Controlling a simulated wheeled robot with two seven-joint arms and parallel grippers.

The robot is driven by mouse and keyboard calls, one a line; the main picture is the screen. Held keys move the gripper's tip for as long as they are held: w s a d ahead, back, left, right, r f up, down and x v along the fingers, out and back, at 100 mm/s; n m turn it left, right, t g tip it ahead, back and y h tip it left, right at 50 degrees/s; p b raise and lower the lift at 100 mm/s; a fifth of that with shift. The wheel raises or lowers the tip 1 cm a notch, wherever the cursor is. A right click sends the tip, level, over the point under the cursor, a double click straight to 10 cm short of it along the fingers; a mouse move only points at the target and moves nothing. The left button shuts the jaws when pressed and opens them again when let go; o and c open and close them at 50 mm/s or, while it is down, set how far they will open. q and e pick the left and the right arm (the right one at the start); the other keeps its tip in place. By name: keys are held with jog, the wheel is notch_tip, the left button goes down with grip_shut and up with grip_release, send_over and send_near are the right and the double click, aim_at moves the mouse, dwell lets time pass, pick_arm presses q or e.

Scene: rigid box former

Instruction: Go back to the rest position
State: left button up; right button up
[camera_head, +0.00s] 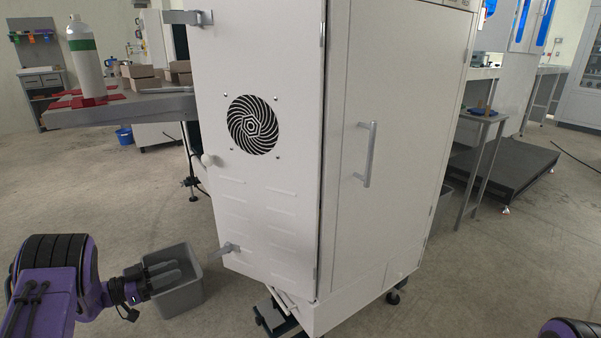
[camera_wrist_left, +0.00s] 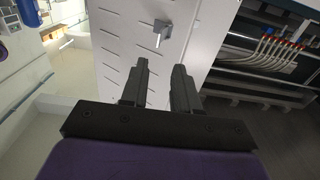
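My left gripper (camera_head: 170,273) is at the lower left of the head view, in front of a grey bin and left of the white cabinet. In the left wrist view the two fingers (camera_wrist_left: 161,85) are apart with nothing between them.
The grey bin (camera_head: 181,297) stands on the floor behind my left gripper. A workbench (camera_head: 125,111) with a bottle (camera_head: 86,60) is at the back left. The wrist view shows several hoses (camera_wrist_left: 270,50) inside the opened cabinet.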

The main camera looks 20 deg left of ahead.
pick_arm(q)
notch_tip(320, 180, down, 8)
jog(key=n+t+y, duration=0.2)
jog(key=n+y, duration=0.6)
jog(key=y, duration=0.2)
jog(key=s+d+f+n+g+y, duration=0.45)
jog(key=s+d+f, duration=0.2)
jog(key=f, duration=0.25)
jog(key=s+d+f+n+g, duration=0.1)
jog(key=s+d+f+g, duration=0.15)
jog(key=s+d, duration=0.4)
jog(key=s+d+f+g, duration=0.1)
jog(key=s+d+g, duration=0.2)
jog(key=s, duration=0.7)
jog(key=s+d+f+n+g, duration=0.1)
jog(key=s+d+g, duration=0.25)
jog(key=s, duration=0.45)
notch_tip(320, 180, up, 27)
jog(key=p, duration=2.7)
jog(key=shift+w+f+t+p, duration=0.15)
jog(key=shift+w+t+p, duration=0.2)
jog(key=shift+w+t, duration=0.1)
jog(key=shift+d+y, duration=0.1)
jog(key=shift+y, duration=0.15)
